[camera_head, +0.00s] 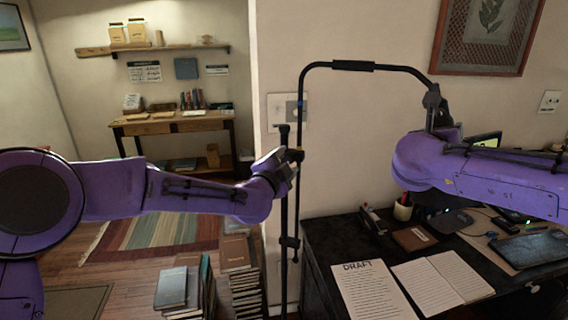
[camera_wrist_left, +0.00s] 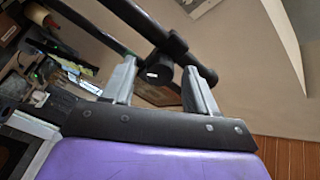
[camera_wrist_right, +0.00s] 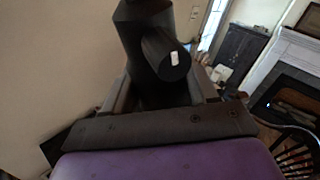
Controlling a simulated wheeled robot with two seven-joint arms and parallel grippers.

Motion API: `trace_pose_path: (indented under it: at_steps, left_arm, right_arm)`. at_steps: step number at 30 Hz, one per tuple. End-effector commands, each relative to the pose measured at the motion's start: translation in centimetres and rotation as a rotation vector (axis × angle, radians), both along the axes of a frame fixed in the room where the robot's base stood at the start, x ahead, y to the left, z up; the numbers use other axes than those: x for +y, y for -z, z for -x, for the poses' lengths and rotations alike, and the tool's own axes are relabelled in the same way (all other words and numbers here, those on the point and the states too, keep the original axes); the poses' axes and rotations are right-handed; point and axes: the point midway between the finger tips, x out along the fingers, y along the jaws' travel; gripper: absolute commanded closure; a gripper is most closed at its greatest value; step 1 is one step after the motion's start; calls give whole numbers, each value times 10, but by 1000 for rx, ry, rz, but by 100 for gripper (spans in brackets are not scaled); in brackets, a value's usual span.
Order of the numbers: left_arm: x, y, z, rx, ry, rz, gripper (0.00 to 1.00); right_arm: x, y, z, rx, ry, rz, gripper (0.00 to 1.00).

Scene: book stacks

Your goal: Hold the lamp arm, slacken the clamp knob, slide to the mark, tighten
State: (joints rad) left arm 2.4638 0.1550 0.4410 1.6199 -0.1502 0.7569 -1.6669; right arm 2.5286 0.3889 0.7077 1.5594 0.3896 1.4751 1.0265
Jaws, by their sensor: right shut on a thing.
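The black lamp arm (camera_head: 352,66) rises from the upright pole (camera_head: 285,205), bends over and runs down at its right end. My right gripper (camera_head: 436,108) is shut on the dark end part of the lamp arm; this part also fills the right wrist view (camera_wrist_right: 150,50). The black clamp knob (camera_wrist_left: 160,70), with a small white mark on its face, sits between my left gripper's spread fingers in the left wrist view. In the head view my left gripper (camera_head: 288,163) is at the clamp on the pole and partly hides it.
A black desk (camera_head: 325,240) stands at the right with a DRAFT sheet (camera_head: 370,290), an open notebook (camera_head: 445,278) and a pen cup (camera_head: 403,208). Stacked books (camera_head: 236,255) stand on the floor left of the pole. The wall is close behind the lamp.

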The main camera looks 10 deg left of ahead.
Motion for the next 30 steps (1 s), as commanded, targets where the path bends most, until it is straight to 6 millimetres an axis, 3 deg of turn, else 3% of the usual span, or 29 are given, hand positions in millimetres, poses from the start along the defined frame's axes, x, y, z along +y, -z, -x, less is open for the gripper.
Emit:
trace_pose_path:
  at_steps: [1, 4, 5, 17, 30]
  left_arm:
    - [0, 0, 0, 0, 0, 0, 60]
    - [0, 0, 0, 0, 0, 0, 92]
    - [0, 0, 0, 0, 0, 0, 96]
    - [0, 0, 1, 15, 0, 63, 96]
    - [0, 0, 1, 99, -1, 409, 96]
  right_arm:
    - [0, -3, 0, -5, 0, 1, 79]
    - [0, -3, 0, -5, 0, 1, 79]
    - [0, -3, 0, -5, 0, 1, 79]
    - [0, -3, 0, -6, 0, 1, 79]
    - [0, -4, 0, -7, 0, 1, 79]
